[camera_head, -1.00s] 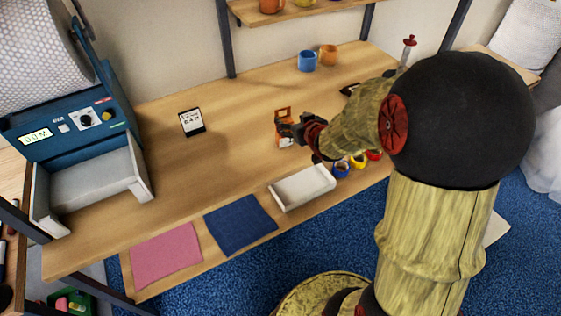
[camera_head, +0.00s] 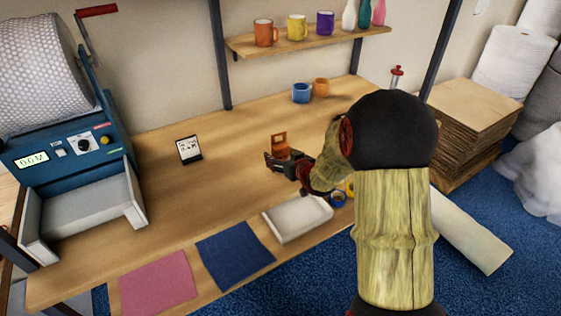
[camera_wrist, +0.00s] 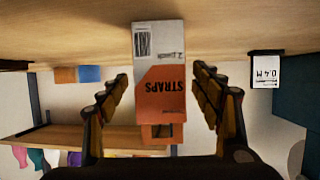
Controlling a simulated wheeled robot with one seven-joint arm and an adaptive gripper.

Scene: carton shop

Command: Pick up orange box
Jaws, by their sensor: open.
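The orange box (camera_head: 280,141) stands on the workbench, partly hidden behind my gripper in the head view. In the wrist view, the picture is upside down and the box (camera_wrist: 162,90) shows an orange part, a pale grey part, a barcode and the word STRAPS. My gripper (camera_head: 272,161) is open and close in front of the box. In the wrist view its fingers (camera_wrist: 160,78) lie on either side of the box, with visible gaps on both sides. I cannot tell how deep the box sits between them.
A white tray (camera_head: 285,226) and tape rolls (camera_head: 337,199) lie near the bench's front edge. A display card (camera_head: 189,149) stands left, near the blue machine (camera_head: 70,150). The bench between card and box is clear.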

